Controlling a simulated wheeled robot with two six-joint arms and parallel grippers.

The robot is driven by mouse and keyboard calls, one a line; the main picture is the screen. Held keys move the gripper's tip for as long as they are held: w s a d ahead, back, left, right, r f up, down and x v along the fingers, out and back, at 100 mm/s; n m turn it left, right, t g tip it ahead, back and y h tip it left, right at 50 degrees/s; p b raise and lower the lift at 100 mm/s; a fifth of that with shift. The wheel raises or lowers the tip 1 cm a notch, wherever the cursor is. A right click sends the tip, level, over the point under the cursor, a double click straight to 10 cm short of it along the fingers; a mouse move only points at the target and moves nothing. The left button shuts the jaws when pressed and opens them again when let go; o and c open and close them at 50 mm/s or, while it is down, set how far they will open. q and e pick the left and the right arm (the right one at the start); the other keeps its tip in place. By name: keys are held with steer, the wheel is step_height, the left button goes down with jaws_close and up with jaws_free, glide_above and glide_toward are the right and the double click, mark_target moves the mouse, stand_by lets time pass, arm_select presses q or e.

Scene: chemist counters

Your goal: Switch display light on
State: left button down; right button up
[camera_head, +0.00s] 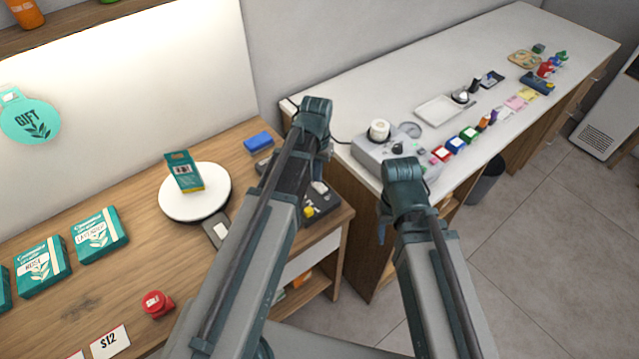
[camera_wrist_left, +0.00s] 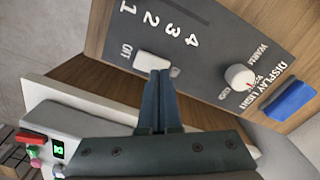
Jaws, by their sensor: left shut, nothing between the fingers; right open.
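A dark control panel labelled DISPLAY LIGHT (camera_wrist_left: 218,60) fills the upper part of the left wrist view. It has a white switch (camera_wrist_left: 152,62) beside the word OFF, a column of numbers, and a white round knob (camera_wrist_left: 240,78) by WARM. My left gripper (camera_wrist_left: 158,76) is shut and empty, its tips at the white switch; I cannot tell if they touch. In the head view my left arm hides much of the dark panel (camera_head: 325,205) on the wooden counter. My right gripper (camera_head: 386,226) is open, low by the white counter's near end, its fingers barely visible.
A blue block (camera_head: 258,141) lies beside the panel. A round white stand (camera_head: 195,205) bears a green box (camera_head: 183,172). A red button (camera_head: 157,304) is at the counter's front. A grey device (camera_head: 365,150) stands on the white counter (camera_head: 470,75) close to my arms.

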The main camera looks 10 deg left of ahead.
arm_select(q)
step_height(320, 180, up, 6)
steer(key=p, duration=0.5)
steer(key=shift+f, duration=0.2)
steer(key=s+d+m+y, duration=0.1)
steer(key=s+d+m, duration=0.1)
steer(key=s+d, duration=0.8)
steer(key=s, duration=0.4)
steer(key=shift+s+d, duration=0.2)
steer(key=shift+d, duration=0.05)
steer(key=shift+a, duration=0.1)
